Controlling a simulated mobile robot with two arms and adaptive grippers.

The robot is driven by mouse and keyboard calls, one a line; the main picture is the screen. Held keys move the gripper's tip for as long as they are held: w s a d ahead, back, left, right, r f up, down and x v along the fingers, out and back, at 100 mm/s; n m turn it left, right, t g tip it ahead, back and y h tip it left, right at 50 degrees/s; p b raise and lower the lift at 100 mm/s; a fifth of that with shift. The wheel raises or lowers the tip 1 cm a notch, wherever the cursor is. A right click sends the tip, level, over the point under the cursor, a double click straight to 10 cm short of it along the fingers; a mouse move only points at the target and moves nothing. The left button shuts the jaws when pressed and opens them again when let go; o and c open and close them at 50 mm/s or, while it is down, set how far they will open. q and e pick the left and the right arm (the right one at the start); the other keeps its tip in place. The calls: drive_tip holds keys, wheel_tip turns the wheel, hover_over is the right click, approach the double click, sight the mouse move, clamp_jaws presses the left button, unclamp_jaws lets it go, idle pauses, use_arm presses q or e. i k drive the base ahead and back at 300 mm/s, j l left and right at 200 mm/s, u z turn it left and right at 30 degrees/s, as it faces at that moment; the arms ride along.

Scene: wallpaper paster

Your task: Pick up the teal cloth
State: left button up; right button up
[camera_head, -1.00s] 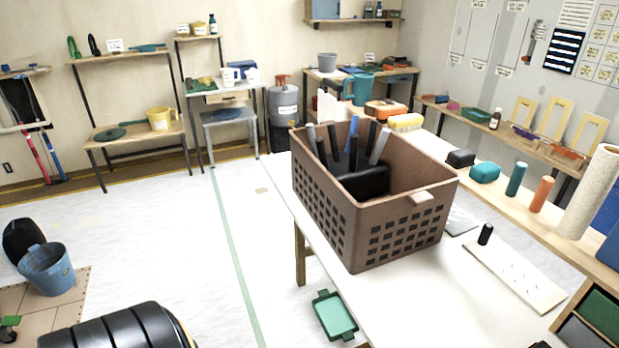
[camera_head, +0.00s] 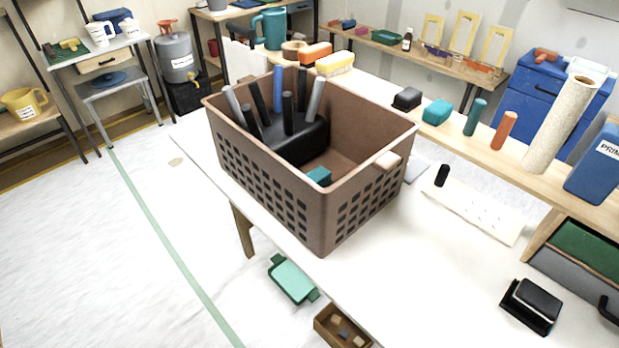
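Two teal things could be the teal cloth, and I cannot tell which is cloth. One is a small teal block-like piece (camera_head: 437,111) on the wooden ledge, between a black block and a dark teal roll. The other is a small teal piece (camera_head: 318,176) on the floor of the brown basket, partly hidden by the basket's wall. Neither of my grippers is in the head view.
The brown perforated basket (camera_head: 270,190) stands on the white table (camera_head: 400,290), holding a black caddy with several upright tools. A black pad-like object (camera_head: 531,305) lies at the table's right. A white strip (camera_head: 480,212) lies near the ledge.

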sight(320, 175)
drive_tip(key=z, duration=3.15)
drive_tip(key=u, duration=3.15)
drive_tip(key=k+j+z, duration=0.7)
drive_tip(key=k+z, duration=0.15)
